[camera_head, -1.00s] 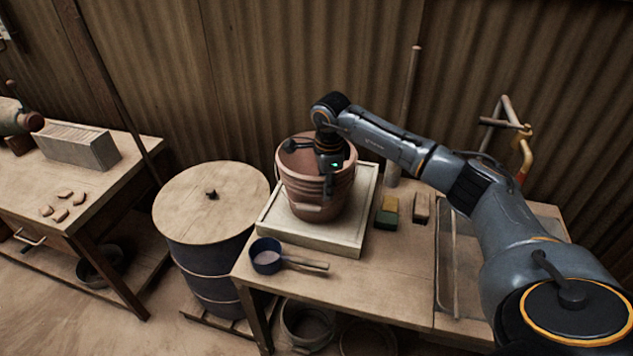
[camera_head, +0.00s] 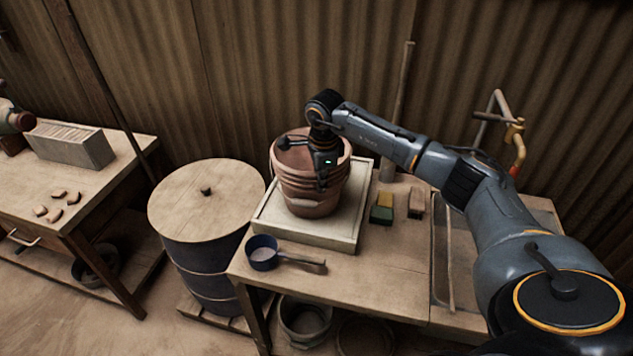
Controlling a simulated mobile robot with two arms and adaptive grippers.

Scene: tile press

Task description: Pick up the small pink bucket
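The pinkish-brown bucket (camera_head: 302,192) stands upright on a pale square tray (camera_head: 345,240) on the middle bench. My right gripper (camera_head: 308,170) is at the bucket's rim, pointing down. One dark finger part shows to the left over the opening. The other runs down in front of the bucket's near right side. The gripper hides part of the rim and opening, so I cannot tell whether its fingers touch the bucket or are closed on the wall. My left gripper is not in view.
A blue scoop (camera_head: 262,252) lies at the bench's front left. Green-and-yellow blocks (camera_head: 383,208) and a brown block (camera_head: 416,203) lie right of the tray. A lidded drum (camera_head: 206,200) stands left of the bench. A pole (camera_head: 402,110) leans behind. A sunken basin (camera_head: 445,270) is at right.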

